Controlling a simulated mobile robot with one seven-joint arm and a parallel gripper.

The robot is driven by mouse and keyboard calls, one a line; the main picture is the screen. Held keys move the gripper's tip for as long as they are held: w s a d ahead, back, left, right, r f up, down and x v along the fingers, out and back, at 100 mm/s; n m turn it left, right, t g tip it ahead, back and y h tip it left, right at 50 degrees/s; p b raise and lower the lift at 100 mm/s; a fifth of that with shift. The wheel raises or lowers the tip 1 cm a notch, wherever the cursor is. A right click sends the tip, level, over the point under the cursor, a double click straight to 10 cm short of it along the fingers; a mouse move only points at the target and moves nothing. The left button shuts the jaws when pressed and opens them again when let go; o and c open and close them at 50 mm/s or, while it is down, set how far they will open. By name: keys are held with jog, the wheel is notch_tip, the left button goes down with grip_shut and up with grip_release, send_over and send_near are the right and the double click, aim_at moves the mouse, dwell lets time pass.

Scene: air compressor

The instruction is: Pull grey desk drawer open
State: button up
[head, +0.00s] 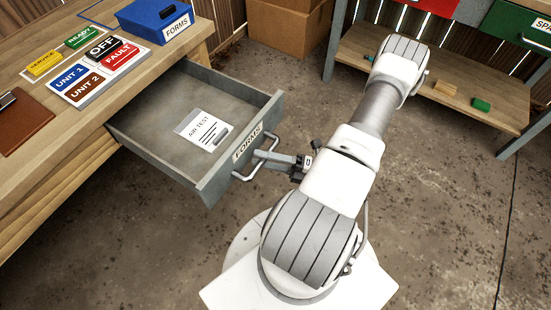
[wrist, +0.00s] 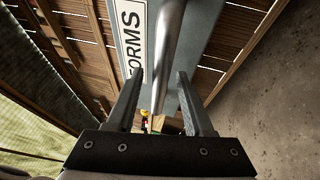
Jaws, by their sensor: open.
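The grey desk drawer (head: 150,130) is pulled well out of the wooden desk and its inside shows from above. A card marked "AIR TEST" (head: 202,131) lies in it. Its front carries a "FORMS" label and a metal bar handle (head: 262,160). My gripper (head: 268,162) is at the handle. In the wrist view the handle bar (wrist: 168,50) runs between my two open fingers (wrist: 158,95), with the "FORMS" label (wrist: 132,35) behind it. The fingers stand apart from each other on either side of the bar; whether either touches it I cannot tell.
The desk top (head: 60,25) holds coloured signs (head: 100,68), a blue forms tray (head: 155,18) and a brown clipboard (head: 20,122). A low shelf (head: 455,100) stands at the right, and cardboard boxes (head: 288,30) at the back. Concrete floor (head: 440,200) is clear at the right.

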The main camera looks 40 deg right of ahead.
jog(key=shift+s+d, duration=0.1)
jog(key=v, duration=1.7)
jog(key=shift+s+f, duration=0.1)
